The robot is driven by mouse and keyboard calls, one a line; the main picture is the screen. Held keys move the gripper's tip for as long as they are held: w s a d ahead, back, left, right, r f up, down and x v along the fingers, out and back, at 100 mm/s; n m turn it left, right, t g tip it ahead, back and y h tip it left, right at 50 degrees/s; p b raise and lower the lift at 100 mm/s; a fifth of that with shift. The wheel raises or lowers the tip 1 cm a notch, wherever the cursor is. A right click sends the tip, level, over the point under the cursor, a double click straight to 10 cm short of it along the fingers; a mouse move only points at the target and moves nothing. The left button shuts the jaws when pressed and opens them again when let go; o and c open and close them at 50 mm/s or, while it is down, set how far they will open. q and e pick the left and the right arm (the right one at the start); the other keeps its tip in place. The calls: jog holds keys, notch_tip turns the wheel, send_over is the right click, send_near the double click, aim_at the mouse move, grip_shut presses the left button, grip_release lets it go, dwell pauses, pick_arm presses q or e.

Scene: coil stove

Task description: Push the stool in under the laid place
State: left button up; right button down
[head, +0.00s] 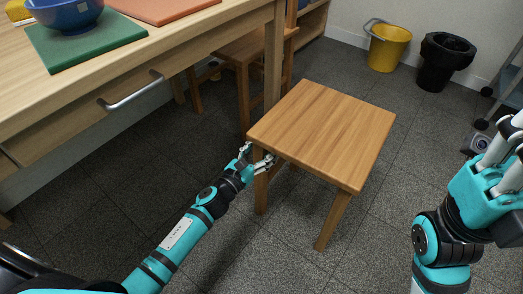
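A square wooden stool (325,128) stands upright on the floor to the right of the table, clear of the tabletop. My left gripper (256,158) is at the stool's near-left corner, just below the seat. Its fingers are spread about the top of that leg; whether they grip it is unclear. The wooden table (180,45) has a green mat (85,42) with a blue bowl (66,14) on it, and an orange mat (160,8) farther along, cut off by the frame. My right gripper (503,150) is at the right edge, away from the stool, partly out of frame.
Another wooden seat (243,50) stands partly under the table's far side. A drawer handle (132,92) sticks out from the table front. A yellow bucket (388,47) and a black bin (442,62) stand by the wall. The floor between table and stool is clear.

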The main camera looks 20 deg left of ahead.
pick_arm(q)
grip_shut()
dwell(0.5)
